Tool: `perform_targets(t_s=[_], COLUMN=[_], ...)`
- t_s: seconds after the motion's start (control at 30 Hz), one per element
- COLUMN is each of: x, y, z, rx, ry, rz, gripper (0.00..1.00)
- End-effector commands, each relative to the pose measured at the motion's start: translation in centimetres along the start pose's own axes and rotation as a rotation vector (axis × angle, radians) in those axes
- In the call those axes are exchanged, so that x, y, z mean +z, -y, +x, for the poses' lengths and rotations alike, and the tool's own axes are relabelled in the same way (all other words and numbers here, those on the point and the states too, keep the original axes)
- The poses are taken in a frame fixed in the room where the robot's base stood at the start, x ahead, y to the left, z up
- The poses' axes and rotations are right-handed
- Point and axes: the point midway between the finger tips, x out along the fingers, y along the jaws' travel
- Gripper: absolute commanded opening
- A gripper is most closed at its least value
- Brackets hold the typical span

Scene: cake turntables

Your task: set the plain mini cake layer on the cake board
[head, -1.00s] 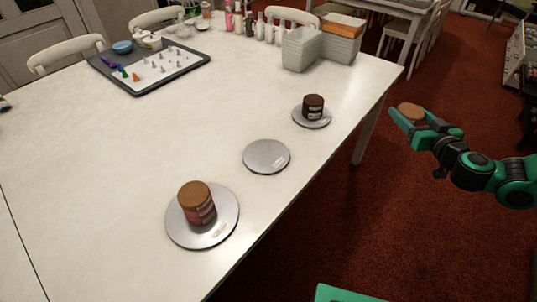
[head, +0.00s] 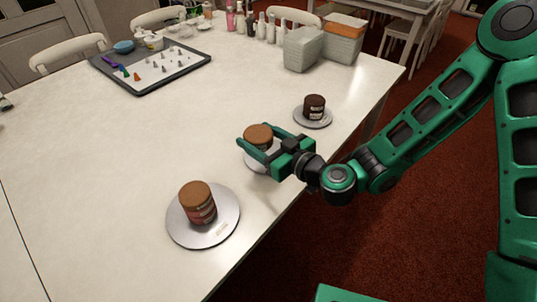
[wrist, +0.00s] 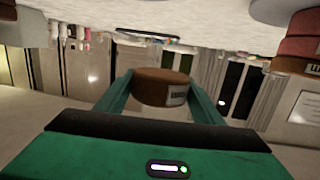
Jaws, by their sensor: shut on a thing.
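My gripper (head: 256,136) is shut on a brown mini cake layer (head: 258,132), with a finger on either side. The held layer also shows between the fingers in the wrist view (wrist: 163,88), where a pale label is on its side. It is held over the middle round grey cake board (head: 252,162), which is largely hidden beneath the layer and gripper. In the inverted wrist view the layer appears apart from the table surface.
A larger round board (head: 178,228) at the front left bears a brown-topped, reddish stack (head: 199,204). A small board (head: 326,120) behind right bears a dark cake (head: 314,105). A tray (head: 120,83) and grey bins (head: 303,49) stand farther back. The table's left is clear.

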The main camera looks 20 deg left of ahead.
Motion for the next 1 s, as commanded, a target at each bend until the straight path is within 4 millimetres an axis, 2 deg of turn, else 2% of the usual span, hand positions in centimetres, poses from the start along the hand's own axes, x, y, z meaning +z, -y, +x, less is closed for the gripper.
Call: perform_targets(t_s=[0.03,0.1,0.2,0.3,0.43,0.83,1.0], x=[0.0,0.0,0.0,0.3,1.3,5.4,6.4], y=[1.8,3.5,5.0,5.3,3.8,-3.8,-5.5], z=[0.3,0.6,0.8,0.9,1.4,3.5,4.0], rx=[-0.024,-0.047,-0.067,-0.074,-0.073,-0.071,-0.074], ry=[-0.001,-0.001,-0.002,0.000,0.002,-0.002,-0.002], rz=[-0.004,-0.008,-0.011,-0.011,-0.006,-0.011,-0.011], gripper=[0.39,0.39,0.39,0.39,0.39,0.39,0.39])
